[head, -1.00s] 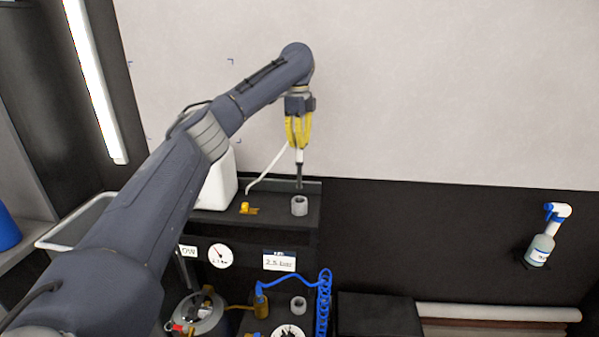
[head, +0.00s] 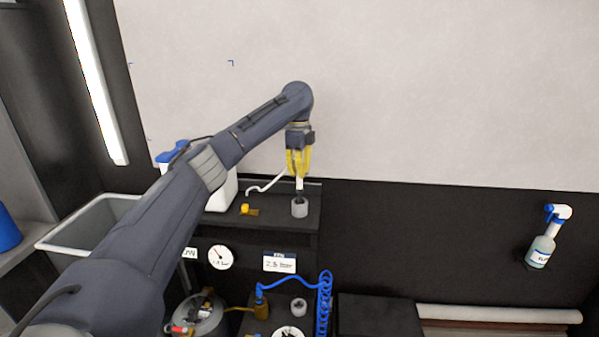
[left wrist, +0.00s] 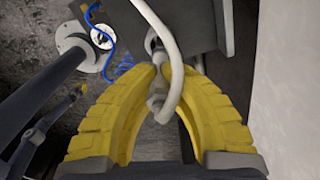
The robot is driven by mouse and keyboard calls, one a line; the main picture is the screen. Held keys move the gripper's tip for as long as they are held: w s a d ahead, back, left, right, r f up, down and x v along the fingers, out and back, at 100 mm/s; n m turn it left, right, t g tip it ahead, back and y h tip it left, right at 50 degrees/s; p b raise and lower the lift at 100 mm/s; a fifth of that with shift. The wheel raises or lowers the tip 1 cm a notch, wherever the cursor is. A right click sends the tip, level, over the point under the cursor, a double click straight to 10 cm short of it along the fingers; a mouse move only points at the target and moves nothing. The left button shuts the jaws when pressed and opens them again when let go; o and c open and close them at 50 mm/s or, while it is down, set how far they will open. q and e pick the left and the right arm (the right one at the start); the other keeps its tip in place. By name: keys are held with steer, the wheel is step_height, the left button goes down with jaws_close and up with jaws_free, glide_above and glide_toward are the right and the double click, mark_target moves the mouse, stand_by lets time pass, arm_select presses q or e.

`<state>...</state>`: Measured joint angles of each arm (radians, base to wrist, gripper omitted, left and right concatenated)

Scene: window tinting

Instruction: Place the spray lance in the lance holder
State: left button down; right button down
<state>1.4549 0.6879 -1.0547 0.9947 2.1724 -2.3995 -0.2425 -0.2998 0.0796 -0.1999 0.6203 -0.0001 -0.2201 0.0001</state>
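My left gripper (head: 298,165) has yellow fingers and points straight down above the dark shelf. It is shut on the spray lance (head: 299,184), a white and dark rod that hangs upright with a white hose attached. The lance's dark lower end meets the opening of the grey ring-shaped lance holder (head: 299,207); how deep it sits inside I cannot tell. In the left wrist view the yellow fingertips (left wrist: 158,80) close around the lance (left wrist: 156,98), and the white hose loops in front. My right gripper is not in view.
A yellow valve (head: 246,209) and a white canister (head: 222,192) stand left of the holder. Below are a second grey ring (head: 298,304), a blue coiled hose (head: 324,300) and a gauge (head: 220,257). A spray bottle (head: 541,249) hangs at the right. The wall rises behind.

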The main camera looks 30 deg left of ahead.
arm_select(q)
steer(key=c, duration=2.1)
jaws_free()
steer(key=shift+f, duration=0.1)
steer(key=o, duration=0.5)
step_height(320, 180, up, 12)
steer(key=shift+a+r, duration=0.1)
steer(key=shift+r, duration=0.05)
